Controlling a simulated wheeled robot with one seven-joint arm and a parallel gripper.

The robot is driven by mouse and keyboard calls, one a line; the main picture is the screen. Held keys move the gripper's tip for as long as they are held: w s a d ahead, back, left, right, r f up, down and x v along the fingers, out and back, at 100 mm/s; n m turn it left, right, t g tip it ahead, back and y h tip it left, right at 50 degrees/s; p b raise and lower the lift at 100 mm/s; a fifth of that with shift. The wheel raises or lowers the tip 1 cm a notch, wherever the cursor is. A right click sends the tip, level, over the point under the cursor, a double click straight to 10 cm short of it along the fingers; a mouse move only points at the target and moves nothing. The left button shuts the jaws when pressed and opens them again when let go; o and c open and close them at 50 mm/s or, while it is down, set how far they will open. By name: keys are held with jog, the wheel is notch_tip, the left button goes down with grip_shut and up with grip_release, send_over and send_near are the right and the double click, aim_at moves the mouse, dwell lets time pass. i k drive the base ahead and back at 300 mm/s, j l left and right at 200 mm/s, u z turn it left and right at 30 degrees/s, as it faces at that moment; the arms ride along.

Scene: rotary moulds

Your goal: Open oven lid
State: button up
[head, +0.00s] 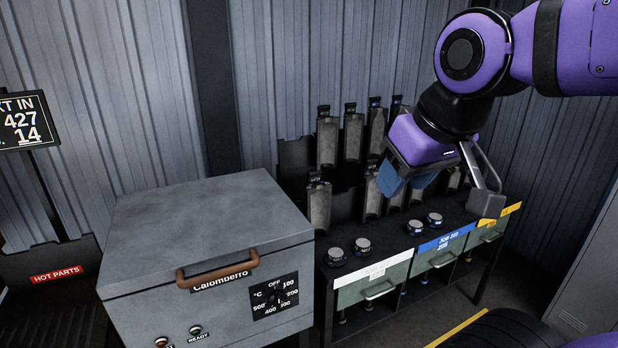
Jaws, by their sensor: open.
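The oven (200,305) is a grey metal box at the lower left. Its lid (205,230) lies flat on top and looks closed. A brown curved handle (218,268) sticks out from the lid's front edge, above the "Calomberro" label. My gripper (448,192) is at the upper right, over the bench, well to the right of the oven and apart from it. It is open with nothing visible between its fingers. A dial and two small lamps are on the oven's front.
A "HOT PARTS" rack (56,274) and a display sign (27,120) stand at left. The space above the oven is clear.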

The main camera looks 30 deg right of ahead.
aim_at(156, 237)
jog(key=i+l+z, duration=0.15)
jog(key=l, duration=0.15)
jog(key=i+l+z, duration=0.2)
jog(key=l, duration=0.15)
jog(key=i+l+z, duration=0.15)
jog(key=l, duration=0.15)
jog(key=u, duration=1.5)
jog(key=k+j, duration=0.05)
jog(key=j, duration=0.05)
